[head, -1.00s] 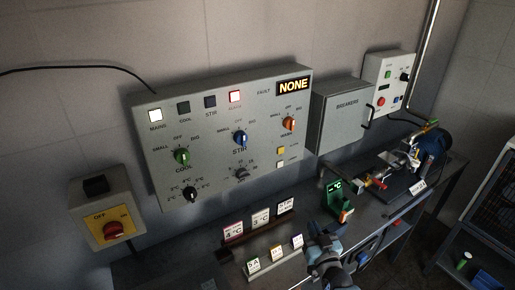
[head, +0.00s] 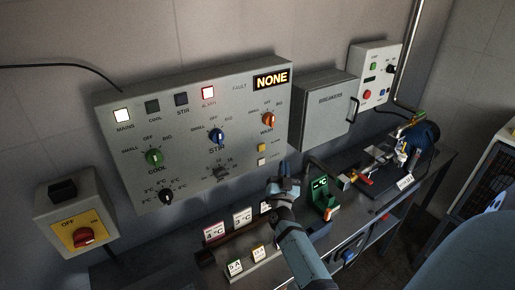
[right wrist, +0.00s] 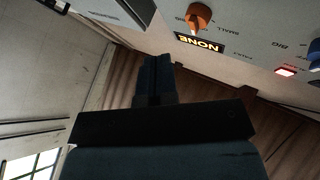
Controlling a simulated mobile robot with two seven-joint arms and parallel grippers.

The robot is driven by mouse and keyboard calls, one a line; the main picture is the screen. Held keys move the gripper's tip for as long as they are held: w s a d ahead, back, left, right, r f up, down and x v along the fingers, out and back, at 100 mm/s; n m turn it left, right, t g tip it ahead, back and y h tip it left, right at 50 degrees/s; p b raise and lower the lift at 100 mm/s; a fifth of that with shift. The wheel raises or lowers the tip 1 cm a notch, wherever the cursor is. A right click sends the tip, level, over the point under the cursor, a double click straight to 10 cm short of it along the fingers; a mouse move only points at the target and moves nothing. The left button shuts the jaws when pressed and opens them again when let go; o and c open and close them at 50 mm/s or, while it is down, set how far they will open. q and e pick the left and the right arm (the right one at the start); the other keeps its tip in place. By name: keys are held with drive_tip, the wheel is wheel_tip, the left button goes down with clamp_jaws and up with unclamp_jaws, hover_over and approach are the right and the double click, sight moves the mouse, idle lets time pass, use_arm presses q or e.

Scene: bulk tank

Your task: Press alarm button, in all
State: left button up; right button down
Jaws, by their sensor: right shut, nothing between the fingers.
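The grey control panel (head: 190,185) hangs on the back wall. Its red ALARM lamp (head: 208,93) is lit, and the fault display (head: 271,79) reads NONE. Two small square buttons, a yellow one (head: 262,148) and a pale one (head: 261,161), sit at its lower right; their labels are too small to read. My right gripper (head: 284,184) is below these buttons, apart from them as far as I can tell. In the right wrist view its fingers (right wrist: 157,75) are shut and empty, with the display and orange knob (right wrist: 199,17) beyond. My left gripper is not in view.
A breaker box (head: 325,112) and a smaller control box (head: 374,80) are right of the panel. Card stands (head: 240,228) and a green thermometer unit (head: 325,196) stand on the bench below.

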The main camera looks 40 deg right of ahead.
sight(261, 147)
drive_tip(key=shift+w, duration=0.1)
drive_tip(key=w+b, duration=0.4)
drive_tip(key=w, duration=0.4)
drive_tip(key=shift+w+d, duration=0.3)
drive_tip(key=shift+d, duration=0.15)
idle(1.8)
drive_tip(key=shift+w, duration=0.45)
drive_tip(key=shift+w+d, duration=0.1)
drive_tip(key=shift+w, duration=0.25)
idle(0.5)
drive_tip(key=shift+s, duration=0.1)
drive_tip(key=shift+s+p, duration=0.4)
drive_tip(key=shift+s, duration=0.35)
